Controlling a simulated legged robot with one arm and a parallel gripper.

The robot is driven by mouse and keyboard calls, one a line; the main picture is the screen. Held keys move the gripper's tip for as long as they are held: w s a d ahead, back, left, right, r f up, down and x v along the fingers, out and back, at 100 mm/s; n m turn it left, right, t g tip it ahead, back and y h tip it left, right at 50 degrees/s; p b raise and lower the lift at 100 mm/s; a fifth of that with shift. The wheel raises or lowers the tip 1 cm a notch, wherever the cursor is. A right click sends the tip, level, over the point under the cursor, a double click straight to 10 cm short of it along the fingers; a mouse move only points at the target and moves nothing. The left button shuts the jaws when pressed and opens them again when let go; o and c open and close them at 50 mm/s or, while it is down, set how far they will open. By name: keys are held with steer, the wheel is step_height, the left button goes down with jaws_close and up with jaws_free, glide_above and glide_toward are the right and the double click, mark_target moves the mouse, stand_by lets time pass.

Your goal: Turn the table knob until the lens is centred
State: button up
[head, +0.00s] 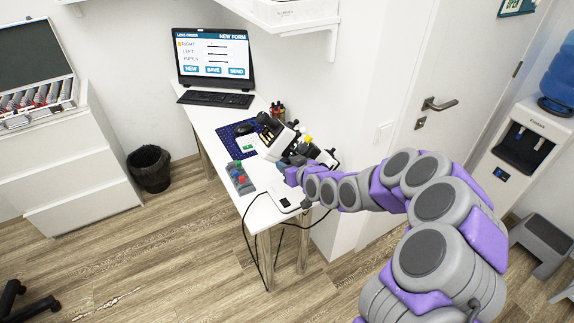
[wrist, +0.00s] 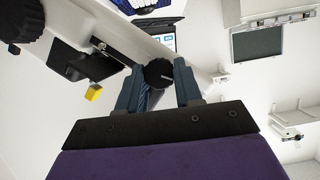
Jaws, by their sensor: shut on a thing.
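A white and black lens-measuring instrument (head: 272,148) stands on the narrow white table (head: 208,128). In the wrist view its pale body (wrist: 120,35) crosses the upper left. A round black knob (wrist: 159,72) sits between the two blue-grey fingers of my gripper (wrist: 158,85), which are shut on it. In the head view my gripper (head: 288,165) reaches the instrument's lower right side, and the knob is hidden there. A small yellow part (wrist: 93,92) shows left of the fingers; a yellow part (head: 308,138) also shows on the instrument in the head view. I cannot make out the lens.
A laptop (head: 215,58) with a form on screen stands at the table's far end. A mouse (head: 245,128) lies on a blue mat. A black bin (head: 149,168) stands on the floor.

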steer(key=shift+f, duration=0.1)
steer(key=o, duration=1)
steer(key=shift+o, duration=0.2)
steer(key=b+v, duration=0.2)
steer(key=v, duration=1.5)
steer(key=shift+d, duration=0.2)
steer(key=shift+s, duration=0.1)
